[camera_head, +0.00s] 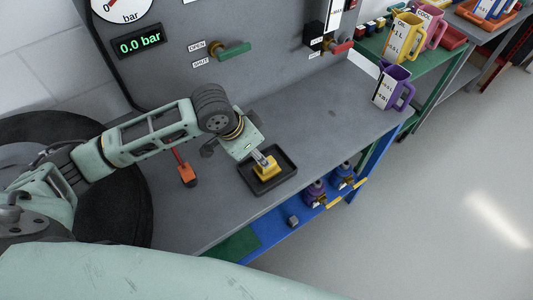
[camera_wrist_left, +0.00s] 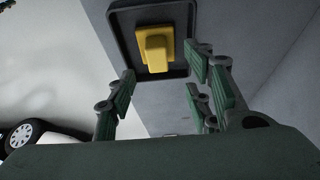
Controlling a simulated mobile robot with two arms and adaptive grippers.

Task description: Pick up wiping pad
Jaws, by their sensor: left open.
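The wiping pad (camera_head: 268,170) is yellow with a raised grip block. It sits in a black tray (camera_head: 284,184) on the grey bench. My left gripper (camera_head: 262,158) is above the tray at the pad, and its arm comes in from the left. In the left wrist view the pad (camera_wrist_left: 154,48) lies ahead in the tray (camera_wrist_left: 122,38), beyond the fingertips. The left gripper (camera_wrist_left: 160,80) is open and its fingers are spread with nothing between them. Contact with the pad cannot be made out. My right gripper is not in view.
A grey panel with a green valve handle (camera_head: 234,49) and a red valve handle (camera_head: 341,47) stands behind the bench (camera_head: 330,120). An orange-red tool (camera_head: 186,174) lies left of the tray. A purple jug (camera_head: 390,88) stands at right. The bench between is mostly clear.

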